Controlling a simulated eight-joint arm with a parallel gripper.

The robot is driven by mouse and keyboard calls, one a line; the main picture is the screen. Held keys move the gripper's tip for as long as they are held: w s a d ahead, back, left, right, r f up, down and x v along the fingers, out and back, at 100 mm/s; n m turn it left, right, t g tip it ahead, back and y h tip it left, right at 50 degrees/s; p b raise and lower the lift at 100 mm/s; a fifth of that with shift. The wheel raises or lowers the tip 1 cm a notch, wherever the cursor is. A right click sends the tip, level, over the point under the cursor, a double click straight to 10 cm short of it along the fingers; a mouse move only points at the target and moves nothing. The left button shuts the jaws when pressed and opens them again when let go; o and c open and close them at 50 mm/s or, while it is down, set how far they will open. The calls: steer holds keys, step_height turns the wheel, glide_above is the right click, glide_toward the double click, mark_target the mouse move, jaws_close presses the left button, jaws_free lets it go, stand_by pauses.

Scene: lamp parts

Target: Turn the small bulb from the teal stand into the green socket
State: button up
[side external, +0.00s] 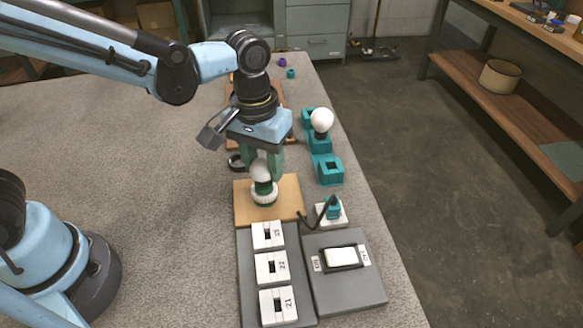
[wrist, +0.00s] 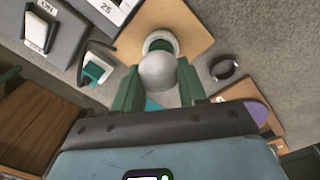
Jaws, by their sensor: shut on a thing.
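My gripper (side external: 262,158) points down over the wooden board, its green fingers shut on the small white bulb (side external: 261,172). In the wrist view, the bulb (wrist: 158,71) sits between the two fingertips (wrist: 160,86). The green socket (side external: 264,187), with a white ring around it, stands on the board directly below the bulb. The bulb looks upright and its lower end meets the socket; how deep it sits is hidden. The teal stand (side external: 329,172) is to the right, with an empty front place and a larger white bulb (side external: 322,120) on its rear part.
The wooden board (side external: 240,212) adjoins a grey panel with white blocks (side external: 272,267). A rocker switch (side external: 342,257) is on another grey panel. A teal plug-like part (side external: 333,209) with a dark cable stands nearby. A dark ring (side external: 236,162) lies behind the board.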

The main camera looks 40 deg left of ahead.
steer(key=shift+f, duration=0.1)
stand_by(0.3)
steer(key=m, duration=0.4)
steer(key=shift+d, duration=0.1)
steer(key=shift+d+f+m, duration=0.1)
steer(key=shift+m, duration=1.4)
steer(key=shift+m, duration=0.9)
steer(key=m, duration=0.4)
steer(key=shift+s+d+m, duration=0.1)
steer(key=shift+m, duration=0.2)
steer(key=shift+g, duration=0.3)
steer(key=shift+m, duration=0.3)
